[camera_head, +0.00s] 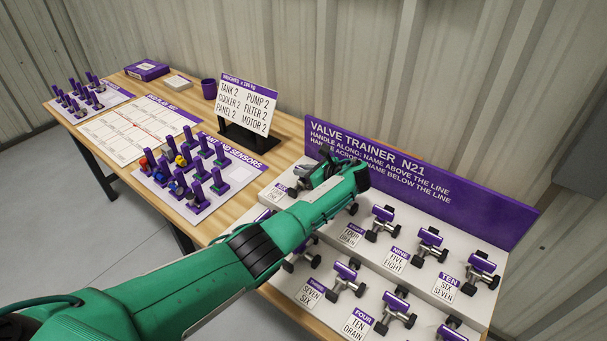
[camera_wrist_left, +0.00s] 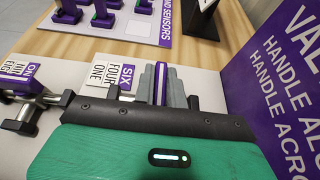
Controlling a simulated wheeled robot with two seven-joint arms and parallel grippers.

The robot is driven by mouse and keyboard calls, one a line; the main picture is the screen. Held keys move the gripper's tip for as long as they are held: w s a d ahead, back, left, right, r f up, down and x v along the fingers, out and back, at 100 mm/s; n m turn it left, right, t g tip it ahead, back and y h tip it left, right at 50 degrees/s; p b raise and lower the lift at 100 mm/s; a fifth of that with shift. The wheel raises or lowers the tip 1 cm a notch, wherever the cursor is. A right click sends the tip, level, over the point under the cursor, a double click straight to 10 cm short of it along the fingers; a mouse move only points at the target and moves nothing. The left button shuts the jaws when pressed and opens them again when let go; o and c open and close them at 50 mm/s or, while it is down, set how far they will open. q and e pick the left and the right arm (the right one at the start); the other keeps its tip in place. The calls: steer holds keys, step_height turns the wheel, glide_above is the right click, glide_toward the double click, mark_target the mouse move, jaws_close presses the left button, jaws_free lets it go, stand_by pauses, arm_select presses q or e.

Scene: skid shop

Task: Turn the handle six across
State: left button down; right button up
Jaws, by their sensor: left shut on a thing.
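The valve trainer (camera_head: 420,185) carries rows of small metal valves with purple handles and name cards. My left gripper (camera_head: 312,182) is over the valve at the far left of its upper row. In the left wrist view, the card (camera_wrist_left: 122,77) beside it reads SIX, FOUR, ONE. The purple handle six (camera_wrist_left: 161,84) stands between the grey fingers of my left gripper (camera_wrist_left: 163,88), which is shut on it. The handle runs up the picture there. The valve body under it is hidden by my gripper. My right gripper is not in view.
Another purple-handled valve (camera_wrist_left: 22,87) stands close left in the wrist view. The purple back panel (camera_head: 440,190) rises behind the upper row. A sensor board (camera_head: 215,185) and a sign stand (camera_head: 245,140) are to the left on the wooden bench.

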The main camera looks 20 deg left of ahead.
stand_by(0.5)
arm_select(q)
steer(key=c, duration=1.4)
jaws_free()
steer(key=shift+c, duration=0.2)
steer(key=b+v, duration=0.1)
steer(key=v, duration=1.2)
steer(key=shift+d+r+b, duration=0.15)
steer(key=shift+d+b, duration=0.2)
steer(key=shift+d, duration=0.05)
